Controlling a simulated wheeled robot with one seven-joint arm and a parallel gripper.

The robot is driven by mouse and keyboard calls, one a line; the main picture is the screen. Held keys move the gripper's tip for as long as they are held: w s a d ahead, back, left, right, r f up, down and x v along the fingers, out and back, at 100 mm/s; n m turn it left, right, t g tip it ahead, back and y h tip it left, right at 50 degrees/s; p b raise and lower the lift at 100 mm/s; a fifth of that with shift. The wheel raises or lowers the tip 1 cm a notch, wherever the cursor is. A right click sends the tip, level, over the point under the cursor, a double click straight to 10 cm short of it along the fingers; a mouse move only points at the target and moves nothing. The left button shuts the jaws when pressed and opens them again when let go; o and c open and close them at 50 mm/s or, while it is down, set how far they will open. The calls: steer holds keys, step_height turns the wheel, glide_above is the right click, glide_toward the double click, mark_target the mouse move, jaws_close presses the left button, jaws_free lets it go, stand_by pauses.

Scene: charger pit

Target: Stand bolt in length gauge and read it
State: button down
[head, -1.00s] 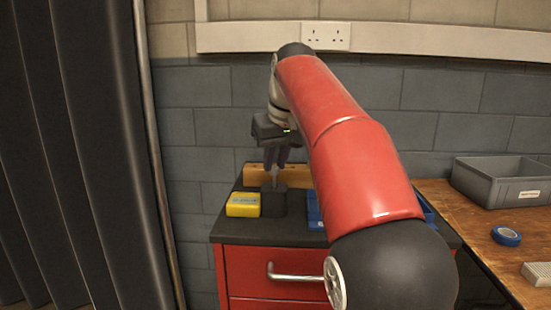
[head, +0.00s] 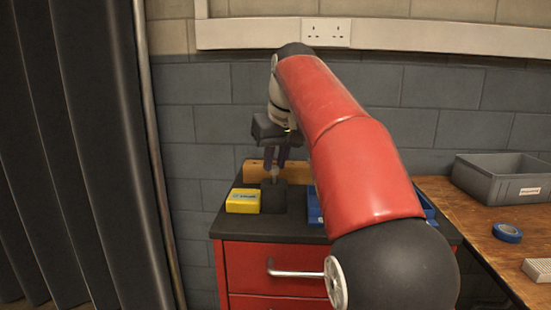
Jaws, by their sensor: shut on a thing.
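My gripper (head: 275,161) points down over the cabinet top, with its fingers shut on the bolt (head: 275,174). The bolt is small and grey, and it looks upright. A dark block, which looks like the length gauge (head: 273,202), stands directly below on the cabinet. The bolt's lower end meets the top of this block in the picture; I cannot tell whether it is inside it. No scale reading is legible.
A yellow box (head: 243,201) sits left of the block, and a wooden piece (head: 254,171) lies behind. A blue tray (head: 314,209) is partly hidden by my arm. On the bench at right are a grey bin (head: 480,188) and blue tape (head: 507,232).

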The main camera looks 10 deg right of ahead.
steer(key=shift+f+b, duration=0.8)
steer(key=shift+f, duration=0.3)
steer(key=c, duration=1.3)
jaws_free()
steer(key=shift+o, duration=0.2)
steer(key=p+v, duration=0.2)
steer(key=v, duration=0.5)
steer(key=shift+r+p, duration=0.3)
steer(key=shift+r, duration=0.1)
steer(key=shift+s, duration=0.15)
steer(key=s+f+m+t, duration=0.1)
steer(key=s+f+m, duration=0.1)
steer(key=s+f, duration=2.3)
step_height(320, 180, down, 2)
steer(key=shift+a+h, duration=0.3)
steer(key=shift+h, duration=0.1)
